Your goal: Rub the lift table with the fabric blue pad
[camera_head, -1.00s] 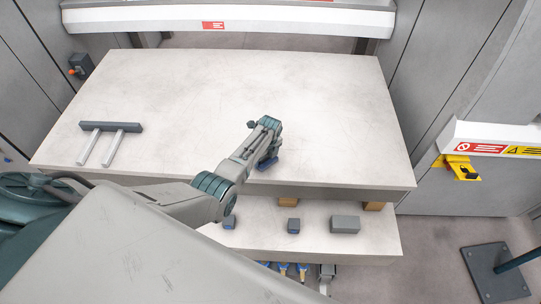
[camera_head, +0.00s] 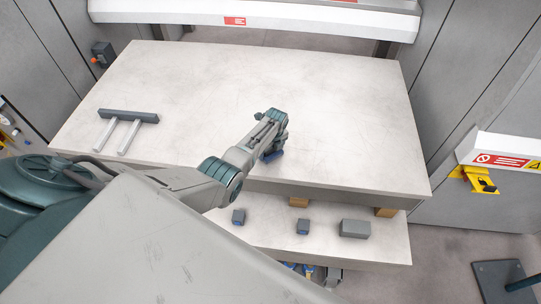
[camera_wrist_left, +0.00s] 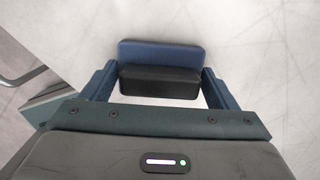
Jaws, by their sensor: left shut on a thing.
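The lift table (camera_head: 340,90) has a pale, scuffed top that fills the middle of the head view. My left gripper (camera_head: 276,148) is over its front part, right of centre. In the left wrist view my left gripper (camera_wrist_left: 160,85) is shut on the black grip of the fabric blue pad (camera_wrist_left: 158,52). The pad's blue edge also shows at the gripper's tip in the head view (camera_head: 273,155). The pad is at the table surface; I cannot tell whether it touches. My right gripper is not clearly in view.
A dark bar with two pale rods (camera_head: 128,116) lies on the table's left part. A lower shelf (camera_head: 270,230) holds a grey block (camera_head: 354,229) and small blue-grey blocks (camera_head: 303,227). A yellow bracket (camera_head: 480,180) is on the right. The table's back and right are clear.

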